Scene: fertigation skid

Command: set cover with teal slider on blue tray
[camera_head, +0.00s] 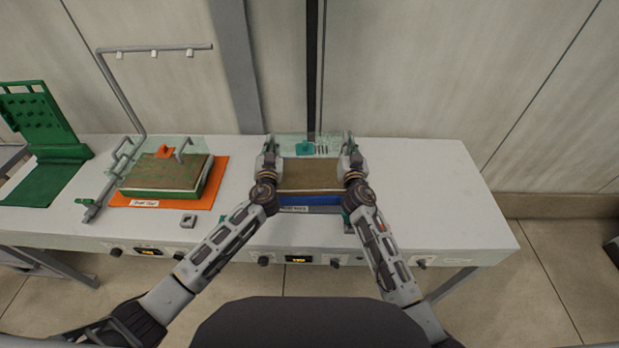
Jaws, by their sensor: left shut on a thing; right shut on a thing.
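The clear cover with the teal slider (305,148) is at the back of the right-hand tray station. My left gripper (268,152) is shut on its left side, and my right gripper (349,152) is shut on its right side. The blue tray (325,199) lies below and in front, filled with a brown bed (310,174). My forearms and wrists hide the tray's left and right ends. I cannot tell whether the cover touches the tray.
On the left, a green tray (150,193) with a clear cover and orange slider (165,151) sits on an orange mat (212,180). A grey pipe (120,90) rises behind it. A green stand (45,125) is at far left. The white bench (435,200) is clear on the right.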

